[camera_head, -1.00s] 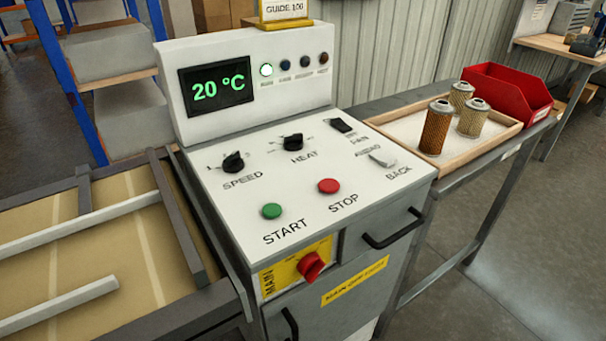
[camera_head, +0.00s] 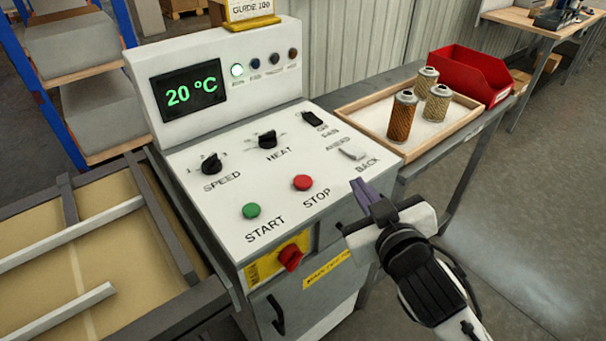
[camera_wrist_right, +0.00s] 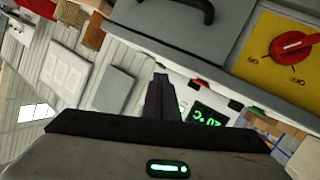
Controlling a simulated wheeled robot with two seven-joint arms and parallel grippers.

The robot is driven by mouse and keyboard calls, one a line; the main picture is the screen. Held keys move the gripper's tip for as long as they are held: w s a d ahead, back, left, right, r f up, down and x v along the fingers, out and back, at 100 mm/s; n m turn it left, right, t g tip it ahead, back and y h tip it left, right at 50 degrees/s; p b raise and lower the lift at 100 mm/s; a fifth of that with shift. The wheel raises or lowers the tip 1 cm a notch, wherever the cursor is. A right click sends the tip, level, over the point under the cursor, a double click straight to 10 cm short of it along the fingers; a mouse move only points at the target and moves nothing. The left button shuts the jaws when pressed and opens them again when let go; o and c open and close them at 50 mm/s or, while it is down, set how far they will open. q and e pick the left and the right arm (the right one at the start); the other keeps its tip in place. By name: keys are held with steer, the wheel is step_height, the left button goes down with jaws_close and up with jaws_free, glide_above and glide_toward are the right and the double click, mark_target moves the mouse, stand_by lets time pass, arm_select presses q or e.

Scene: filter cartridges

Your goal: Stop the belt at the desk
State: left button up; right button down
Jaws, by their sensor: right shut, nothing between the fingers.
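The desk (camera_head: 213,236) is a white sloped panel in the head view. Its red STOP button (camera_head: 303,183) sits right of the green START button (camera_head: 251,211). The belt (camera_head: 60,260) lies at the left, with pale rails across it. My right gripper (camera_head: 366,190) is shut and empty, just off the desk's front right edge, right of the STOP button and apart from it. In the right wrist view its fingers (camera_wrist_right: 161,95) point toward the desk, where a red button (camera_wrist_right: 199,83) shows small. My left gripper is out of view.
The panel also has a SPEED knob (camera_head: 211,163), a HEAT knob (camera_head: 267,139) and switches. A green light is lit by the display (camera_head: 189,95). A red main switch (camera_head: 291,257) and a handle are on the front. A tray (camera_head: 352,113) with filter cartridges and a red bin (camera_head: 470,75) stand right.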

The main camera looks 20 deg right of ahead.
steer(key=w+a+r+n+t+y, duration=0.1)
steer(key=a+r+n+t+y, duration=0.35)
steer(key=r, duration=0.65)
steer(key=w+a+r+n+t+y, duration=0.2)
steer(key=a+r+n+t+y, duration=0.25)
steer(key=r, duration=0.55)
steer(key=s+a+r+n+g+y, duration=0.5)
steer(key=a+n+g+y, duration=0.2)
steer(key=a+n+y, duration=0.4)
steer(key=s+a+f+n+g+y, duration=0.15)
steer(key=a+f+n+g, duration=0.3)
steer(key=n+g, duration=0.6)
steer(key=w+d+f+n+h, duration=0.2)
steer(key=w+d+f+h, duration=0.15)
steer(key=f+h, duration=0.45)
steer(key=w+d+f+m+t+h, duration=0.1)
steer(key=w+d+h, duration=0.3)
steer(key=d, duration=0.2)
steer(key=w+d+f+m+t+h, duration=0.1)
steer(key=w+d+f+h, duration=0.1)
steer(key=d, duration=0.5)
steer(key=shift+w+d+m+h, duration=0.25)
steer(key=shift+w+m+h, duration=0.1)
steer(key=shift+w+h, duration=0.5)
steer(key=shift+f, duration=0.1)
